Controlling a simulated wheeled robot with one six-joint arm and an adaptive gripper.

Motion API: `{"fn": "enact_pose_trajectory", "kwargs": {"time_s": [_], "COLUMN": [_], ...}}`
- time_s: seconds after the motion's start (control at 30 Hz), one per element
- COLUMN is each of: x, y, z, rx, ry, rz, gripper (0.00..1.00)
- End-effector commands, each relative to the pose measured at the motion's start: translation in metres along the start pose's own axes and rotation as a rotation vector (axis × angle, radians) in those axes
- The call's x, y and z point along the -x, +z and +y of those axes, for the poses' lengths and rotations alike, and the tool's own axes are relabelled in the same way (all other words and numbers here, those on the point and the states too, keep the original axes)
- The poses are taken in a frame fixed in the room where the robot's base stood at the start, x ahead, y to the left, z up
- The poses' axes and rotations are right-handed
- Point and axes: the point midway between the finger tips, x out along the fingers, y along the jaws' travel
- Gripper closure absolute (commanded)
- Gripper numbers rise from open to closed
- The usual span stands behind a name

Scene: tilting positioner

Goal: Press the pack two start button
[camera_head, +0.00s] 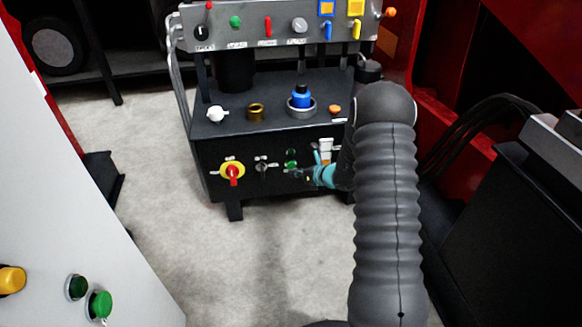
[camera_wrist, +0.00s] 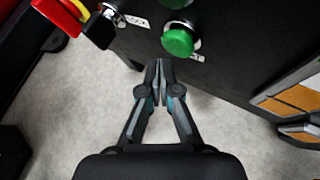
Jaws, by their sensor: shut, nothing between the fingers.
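A green button (camera_head: 291,153) sits on the dark front face of the bench, with another green part just below it beside my gripper. I cannot read which label belongs to pack two. In the wrist view a green mushroom button (camera_wrist: 179,42) with a metal collar stands out from the dark panel, just beyond and slightly right of my fingertips. My gripper (camera_wrist: 158,70) is shut and empty, its tips apart from the button in the picture; whether they touch is unclear. In the head view my gripper (camera_head: 298,171) is at the bench front, partly hidden by my arm.
A red and yellow rotary switch (camera_head: 232,171) and a small metal switch (camera_head: 263,165) are left of my gripper. The bench top (camera_head: 235,126) carries several knobs. A white cabinet (camera_head: 80,200) with yellow and green buttons stands at left. Bare floor lies between.

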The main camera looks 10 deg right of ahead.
Motion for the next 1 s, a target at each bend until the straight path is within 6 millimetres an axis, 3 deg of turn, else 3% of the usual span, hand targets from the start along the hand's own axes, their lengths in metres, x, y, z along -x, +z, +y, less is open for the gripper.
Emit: {"fn": "enact_pose_trajectory", "kwargs": {"time_s": [1.0], "x": [-0.0071], "y": [0.0051], "z": [-0.0053], "rx": [0.000], "ry": [0.000], "rz": [0.000], "gripper": [1.00]}}
